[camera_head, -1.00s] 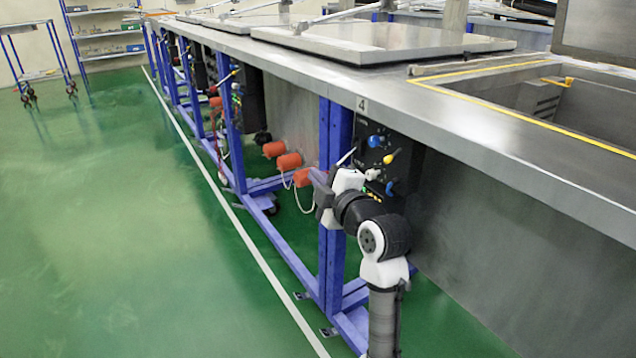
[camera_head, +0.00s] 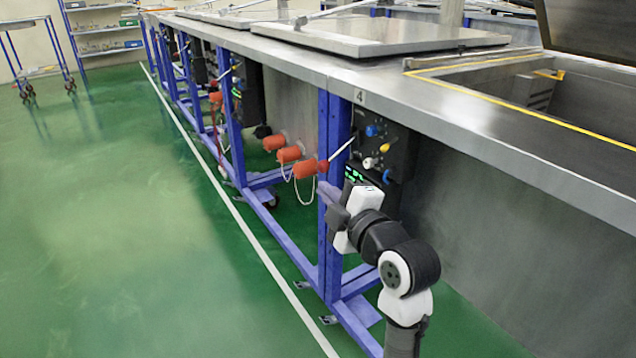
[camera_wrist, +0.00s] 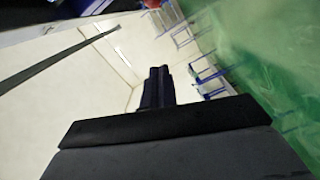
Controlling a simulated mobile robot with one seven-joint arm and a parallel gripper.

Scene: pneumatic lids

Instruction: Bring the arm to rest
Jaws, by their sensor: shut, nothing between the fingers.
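My gripper (camera_head: 325,192) is in front of the blue frame leg, a little below and left of the black control panel (camera_head: 384,150). It is shut and empty. In the wrist view, the dark fingers of my gripper (camera_wrist: 158,72) are together, with a pale wall and green floor beyond. The panel carries blue, yellow and white knobs and a lever with a red base (camera_head: 324,166). My gripper appears apart from the knobs; whether it clears the blue leg I cannot tell.
A long steel bench (camera_head: 290,62) on blue legs (camera_head: 333,250) runs away to the back left. An open tank with a raised lid (camera_head: 590,28) is at right. Orange plugs (camera_head: 290,154) hang under the bench.

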